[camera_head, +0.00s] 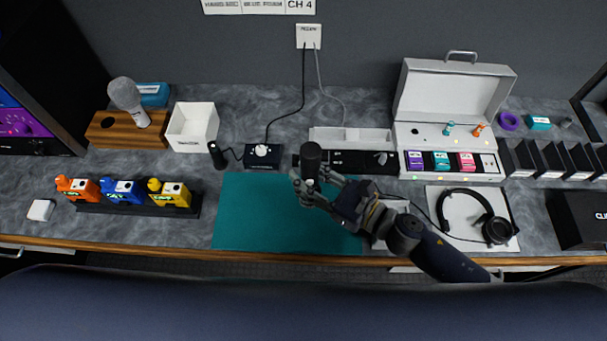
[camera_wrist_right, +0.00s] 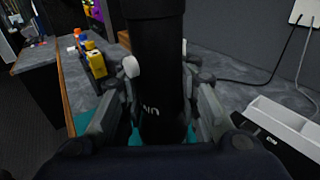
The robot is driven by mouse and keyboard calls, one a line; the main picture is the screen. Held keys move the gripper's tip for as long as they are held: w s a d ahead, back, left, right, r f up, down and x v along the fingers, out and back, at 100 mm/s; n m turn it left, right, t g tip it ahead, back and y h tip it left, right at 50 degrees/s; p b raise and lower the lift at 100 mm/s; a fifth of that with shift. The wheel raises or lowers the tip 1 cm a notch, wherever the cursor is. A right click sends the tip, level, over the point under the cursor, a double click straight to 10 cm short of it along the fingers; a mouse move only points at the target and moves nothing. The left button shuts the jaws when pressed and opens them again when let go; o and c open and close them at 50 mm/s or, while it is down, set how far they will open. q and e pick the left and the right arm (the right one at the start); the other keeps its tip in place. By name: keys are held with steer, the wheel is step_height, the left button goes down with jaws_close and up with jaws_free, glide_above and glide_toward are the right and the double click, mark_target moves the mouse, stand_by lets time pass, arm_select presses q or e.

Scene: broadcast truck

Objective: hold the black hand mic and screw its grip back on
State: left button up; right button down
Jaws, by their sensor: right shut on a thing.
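My right gripper (camera_head: 318,188) is shut on the black hand mic (camera_head: 311,157) and holds it upright over the teal mat (camera_head: 250,215). In the right wrist view the mic (camera_wrist_right: 160,60) is a dark cylinder, wider at the top, with white lettering low on its side. The fingers of my right gripper (camera_wrist_right: 165,100) press it from both sides. Its upper end is cut off there, and its lower end is hidden. I cannot pick out a separate grip. My left gripper is not in view.
A wooden block (camera_head: 105,131) with a grey-headed mic (camera_head: 126,95), a white box (camera_head: 192,126) and colourful small devices (camera_head: 122,191) stand left. A black box with a knob (camera_head: 263,155) is behind the mat. An open silver case (camera_head: 450,95) and headphones (camera_head: 497,229) are right. The mat's left part is clear.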

steer(key=shift+f+b, duration=0.3)
steer(key=shift+f, duration=0.25)
step_height(320, 180, down, 4)
steer(key=b, duration=0.3)
steer(key=shift+r, duration=0.15)
steer(key=shift+f+b, duration=0.5)
steer(key=shift+f+b, duration=0.65)
steer(key=c, duration=1.1)
jaws_free()
